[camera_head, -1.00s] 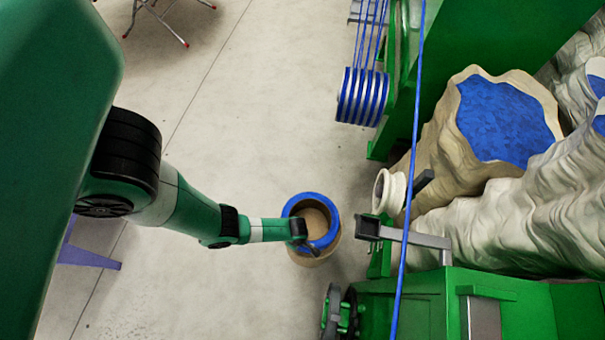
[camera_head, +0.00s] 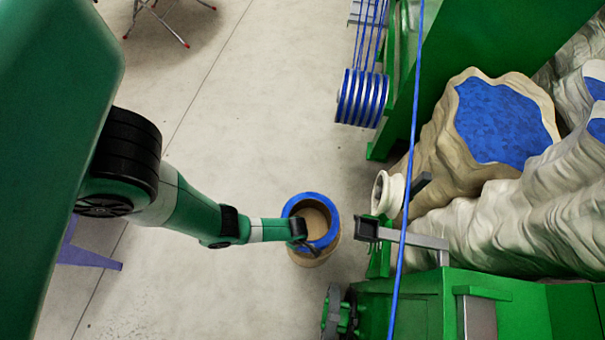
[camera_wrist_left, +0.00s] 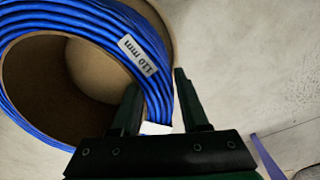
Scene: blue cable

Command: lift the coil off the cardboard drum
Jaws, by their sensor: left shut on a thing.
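A blue cable coil (camera_head: 335,237) rings the top of a brown cardboard drum (camera_head: 318,257) that stands on the floor. In the left wrist view the coil (camera_wrist_left: 95,22) curves around the drum (camera_wrist_left: 40,75), and a white label reading "110 mm" lies on its strands. My left gripper (camera_head: 303,246) reaches the near side of the coil's ring. In the wrist view its fingers (camera_wrist_left: 160,102) straddle the coil's strands, one inside the ring and one outside, and are shut on it. Whether the coil is raised off the drum is hard to tell. My right gripper is not in view.
A taut blue cable (camera_head: 408,205) runs down past green machinery (camera_head: 410,300) right of the drum. A white pulley (camera_head: 383,192) and a grey bracket (camera_head: 415,238) stand close to the drum. Bags with blue contents (camera_head: 500,120) fill the right.

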